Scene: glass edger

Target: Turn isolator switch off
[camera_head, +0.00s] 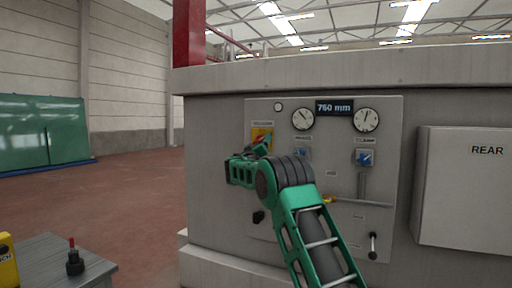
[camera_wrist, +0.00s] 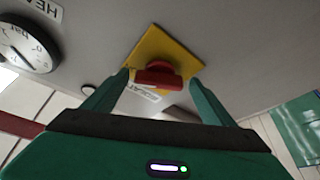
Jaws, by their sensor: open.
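The isolator switch is a red handle (camera_wrist: 158,76) on a square yellow plate (camera_wrist: 182,50), seen close in the wrist view. In the head view the yellow plate (camera_head: 262,133) is at the upper left of the grey control panel (camera_head: 390,230), its lower part hidden by my gripper (camera_head: 261,150). In the wrist view my gripper (camera_wrist: 159,78) is open, with one green finger on each side of the red handle. I cannot tell whether the fingers touch the handle.
A "REAR" box (camera_head: 465,190) juts out at right.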

